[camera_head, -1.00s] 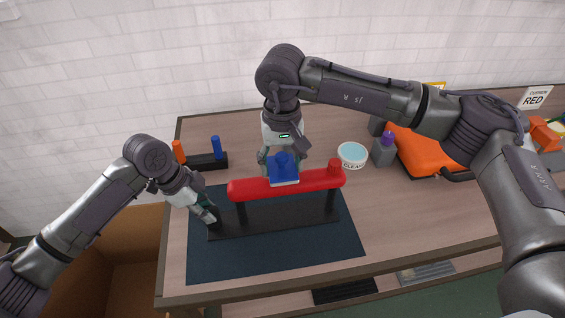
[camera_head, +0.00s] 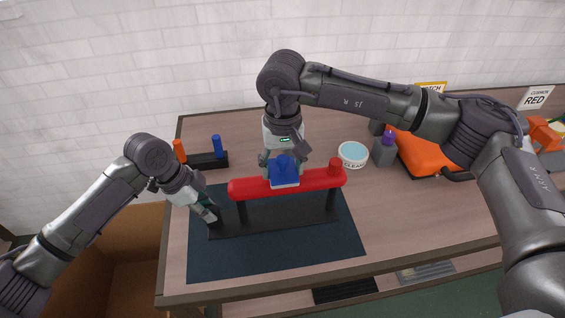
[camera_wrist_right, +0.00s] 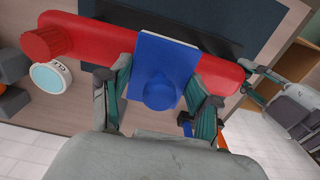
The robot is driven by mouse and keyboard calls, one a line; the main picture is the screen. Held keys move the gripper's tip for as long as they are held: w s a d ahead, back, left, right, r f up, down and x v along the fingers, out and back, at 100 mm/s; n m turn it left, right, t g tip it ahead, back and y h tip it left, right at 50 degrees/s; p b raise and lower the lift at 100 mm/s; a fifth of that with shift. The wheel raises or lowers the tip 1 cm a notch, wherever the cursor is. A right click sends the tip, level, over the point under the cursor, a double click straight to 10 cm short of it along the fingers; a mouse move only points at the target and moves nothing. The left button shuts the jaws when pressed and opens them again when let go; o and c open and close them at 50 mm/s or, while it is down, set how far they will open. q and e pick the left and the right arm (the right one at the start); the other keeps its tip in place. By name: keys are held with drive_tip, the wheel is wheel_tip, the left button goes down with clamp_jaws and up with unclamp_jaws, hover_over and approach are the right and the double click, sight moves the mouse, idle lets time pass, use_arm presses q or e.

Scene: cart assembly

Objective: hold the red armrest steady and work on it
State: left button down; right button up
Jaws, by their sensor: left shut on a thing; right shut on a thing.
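The red armrest (camera_head: 240,188) lies level across a black stand (camera_head: 285,215) on a dark mat, with a round red knob (camera_head: 335,165) at its right end. A blue block with a round knob (camera_head: 284,172) rests on the armrest's middle. My right gripper (camera_head: 283,168) is shut on this blue block, with fingers on both sides of it. The right wrist view shows the block (camera_wrist_right: 160,65) across the armrest (camera_wrist_right: 95,40). My left gripper (camera_head: 213,217) is shut on the left end of the black stand, beside the armrest's left end.
A black rack (camera_head: 207,161) with an orange and a blue peg stands behind left. A white tub (camera_head: 352,154) of light blue contents, a grey bottle with purple top (camera_head: 384,150) and an orange cushion (camera_head: 425,150) stand to the right. The front right table is clear.

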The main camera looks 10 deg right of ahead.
drive_tip(key=shift+f, duration=0.4)
drive_tip(key=shift+d, duration=0.1)
drive_tip(key=shift+d+r, duration=0.1)
drive_tip(key=shift+d, duration=1.3)
use_arm(q)
drive_tip(key=shift+r, duration=0.1)
use_arm(e)
drive_tip(key=shift+s+a+f, duration=0.1)
drive_tip(key=shift+a+f, duration=0.1)
drive_tip(key=shift+a, duration=0.55)
drive_tip(key=shift+s+a+f, duration=0.1)
drive_tip(key=shift+a+f, duration=0.05)
drive_tip(key=shift+a, duration=0.55)
use_arm(q)
drive_tip(key=shift+s, duration=0.1)
use_arm(e)
drive_tip(key=shift+a+f, duration=0.1)
use_arm(q)
drive_tip(key=shift+d, duration=0.1)
use_arm(e)
drive_tip(key=shift+w+r, duration=0.15)
drive_tip(key=shift+r, duration=1.45)
